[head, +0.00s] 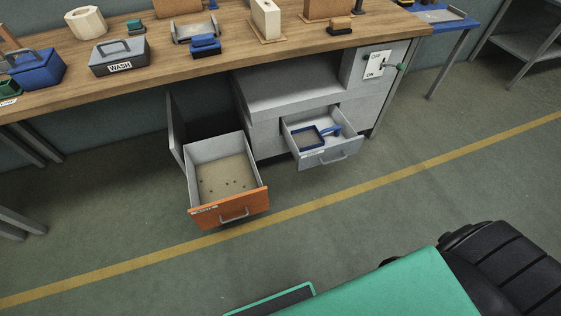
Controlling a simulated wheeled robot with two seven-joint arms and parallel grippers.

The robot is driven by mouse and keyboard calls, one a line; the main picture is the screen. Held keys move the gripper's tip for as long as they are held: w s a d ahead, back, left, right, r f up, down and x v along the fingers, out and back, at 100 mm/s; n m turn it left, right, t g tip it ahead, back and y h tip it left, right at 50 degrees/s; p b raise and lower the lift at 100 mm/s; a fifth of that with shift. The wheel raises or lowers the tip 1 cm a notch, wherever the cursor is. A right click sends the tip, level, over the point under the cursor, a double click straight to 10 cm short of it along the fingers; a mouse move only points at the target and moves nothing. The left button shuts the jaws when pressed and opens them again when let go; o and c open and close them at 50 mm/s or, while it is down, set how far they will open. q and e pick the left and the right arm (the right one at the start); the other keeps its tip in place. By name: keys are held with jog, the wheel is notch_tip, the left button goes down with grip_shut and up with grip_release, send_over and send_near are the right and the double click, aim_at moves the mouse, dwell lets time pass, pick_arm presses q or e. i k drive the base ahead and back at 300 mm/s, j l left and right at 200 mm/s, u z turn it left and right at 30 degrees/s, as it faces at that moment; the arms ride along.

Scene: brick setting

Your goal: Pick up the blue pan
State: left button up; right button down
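A blue pan-like object (318,130), with a square dark-blue rim and a short blue handle, lies inside the open grey drawer (332,155) under the workbench. The rim is toward the left of the drawer and the handle points right. The drawer's low walls hide little of it. Neither of my grippers is in view.
An orange-fronted drawer (229,209) stands open to the left, with an open cabinet door (175,131) beside it. The wooden workbench (160,70) overhangs both and carries boxes, including a grey WASH box (119,58). Green floor (330,230) in front is clear.

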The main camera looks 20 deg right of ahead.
aim_at(307, 138)
jog(key=i+l+z, duration=0.15)
jog(key=z, duration=0.3)
jog(key=i+l+z, duration=0.1)
jog(key=z, duration=0.35)
jog(key=i+z, duration=0.25)
jog(key=z, duration=0.2)
